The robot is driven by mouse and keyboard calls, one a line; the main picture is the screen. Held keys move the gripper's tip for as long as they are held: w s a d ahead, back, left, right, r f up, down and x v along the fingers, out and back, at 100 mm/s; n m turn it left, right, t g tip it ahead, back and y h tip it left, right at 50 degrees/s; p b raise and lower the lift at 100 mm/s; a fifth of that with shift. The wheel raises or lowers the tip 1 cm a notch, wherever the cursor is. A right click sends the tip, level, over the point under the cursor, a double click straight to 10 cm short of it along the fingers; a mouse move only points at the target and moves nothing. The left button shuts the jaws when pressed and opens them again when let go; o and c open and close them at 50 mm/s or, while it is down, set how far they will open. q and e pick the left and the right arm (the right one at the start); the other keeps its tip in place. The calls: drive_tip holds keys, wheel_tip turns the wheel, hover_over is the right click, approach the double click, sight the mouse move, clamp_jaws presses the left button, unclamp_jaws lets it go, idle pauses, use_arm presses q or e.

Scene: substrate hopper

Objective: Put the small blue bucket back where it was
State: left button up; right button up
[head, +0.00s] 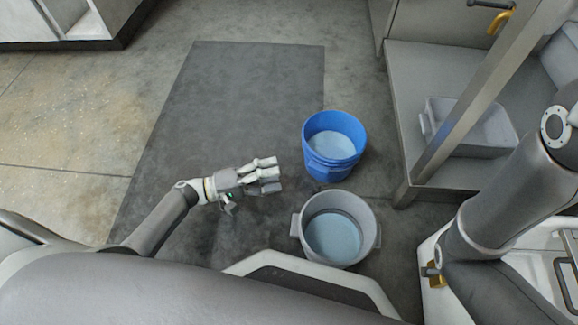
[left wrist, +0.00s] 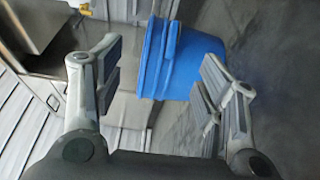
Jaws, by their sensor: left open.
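The small blue bucket (head: 334,146) stands upright on the floor, with a pale grey-blue inside. My left gripper (head: 277,174) is to the left of the blue bucket and a little nearer to me, with a gap between them in the head view. In the left wrist view the blue bucket (left wrist: 182,58) shows beyond and between the open fingers of my left gripper (left wrist: 163,72). Nothing is held in it. My right gripper is not in view; only part of my right arm shows at the right.
A grey bucket (head: 336,228) with side handles stands just in front of the blue one. A dark mat (head: 235,95) lies on the floor at the left. A metal stand (head: 400,100) with a grey tub (head: 470,125) is at the right. Floor on the left is clear.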

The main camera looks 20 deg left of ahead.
use_arm(q)
drive_tip(key=shift+s+a, duration=0.35)
drive_tip(key=shift+a, duration=0.2)
